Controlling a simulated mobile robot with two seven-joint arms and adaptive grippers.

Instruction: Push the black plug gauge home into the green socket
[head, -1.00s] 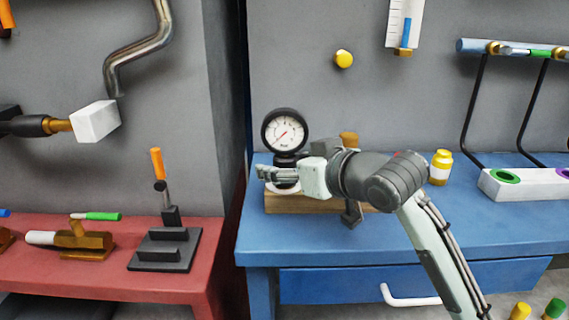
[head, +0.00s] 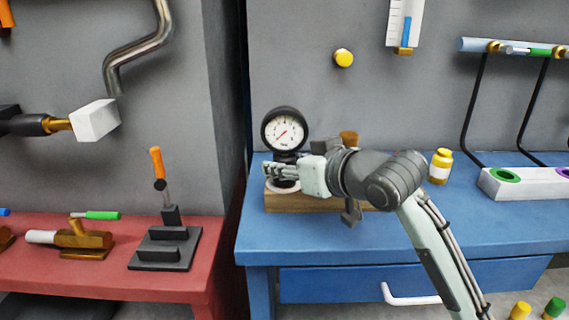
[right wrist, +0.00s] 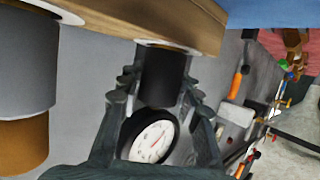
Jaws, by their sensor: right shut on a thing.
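The black plug gauge (head: 285,152) has a round white dial in a black rim on top of a black body. It stands upright in a white ring on the wooden block (head: 310,203) at the left of the blue bench. My right gripper (head: 280,171) is shut on the black body below the dial. In the right wrist view the fingers lie on both sides of the black body (right wrist: 163,78). The green socket (head: 505,176) is a green-rimmed hole in a white block at the right, apart from my gripper. My left gripper is out of view.
A grey plug with a brown top (head: 349,138) stands beside the gauge, partly behind my gripper. A yellow jar (head: 440,167) and a black-framed rail (head: 480,46) stand farther right. The blue bench front (head: 300,232) is clear. A red bench with tools is at the left.

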